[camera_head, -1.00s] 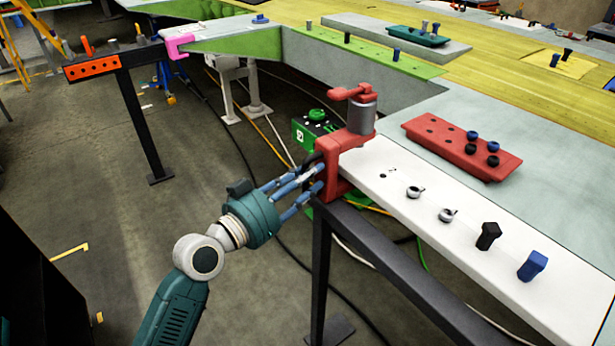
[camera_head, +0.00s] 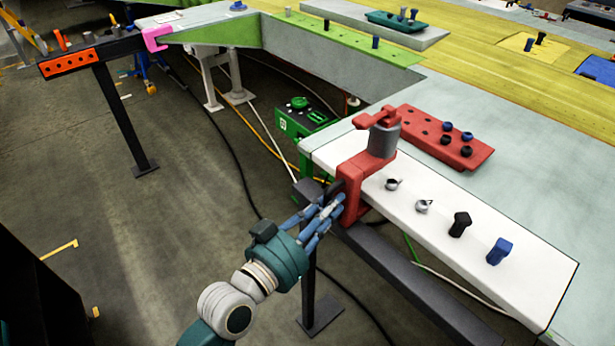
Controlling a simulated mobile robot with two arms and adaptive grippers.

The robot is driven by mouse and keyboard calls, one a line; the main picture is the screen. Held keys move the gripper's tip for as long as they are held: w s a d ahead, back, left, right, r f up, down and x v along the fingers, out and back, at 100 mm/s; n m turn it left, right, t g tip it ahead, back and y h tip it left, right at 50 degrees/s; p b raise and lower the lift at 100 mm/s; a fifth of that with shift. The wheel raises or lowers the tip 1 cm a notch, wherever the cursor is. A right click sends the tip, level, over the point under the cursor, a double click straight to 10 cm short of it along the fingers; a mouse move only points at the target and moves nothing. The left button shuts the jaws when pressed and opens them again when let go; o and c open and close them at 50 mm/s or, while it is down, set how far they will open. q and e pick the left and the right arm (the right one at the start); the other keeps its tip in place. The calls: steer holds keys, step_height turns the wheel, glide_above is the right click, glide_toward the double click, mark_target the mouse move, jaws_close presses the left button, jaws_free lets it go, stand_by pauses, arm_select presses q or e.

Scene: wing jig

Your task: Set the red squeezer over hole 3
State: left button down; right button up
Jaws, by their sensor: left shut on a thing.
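The red squeezer (camera_head: 352,187) is a C-shaped clamp with a grey cylinder (camera_head: 383,139) and a red arm on top. It stands upright at the near edge of the white strip (camera_head: 330,150), its upper part over the strip. My left gripper (camera_head: 335,208) is shut on the squeezer's near side, from the lower left. The holes beneath the squeezer are hidden, and I cannot read hole numbers. My right gripper is not in view.
A red tray (camera_head: 420,128) with blue and black pegs lies just behind the squeezer. A green device (camera_head: 300,118) is beyond the strip's left end. A dark beam (camera_head: 410,285) runs below the near edge. The floor at left is mostly clear.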

arm_select(q)
steer(key=s+d, duration=0.1)
steer(key=s, duration=0.1)
steer(key=s+d+p, duration=0.1)
steer(key=shift+s+d, duration=0.35)
steer(key=c, duration=1.6)
jaws_free()
steer(key=shift+a, duration=0.1)
steer(key=v, duration=1.2)
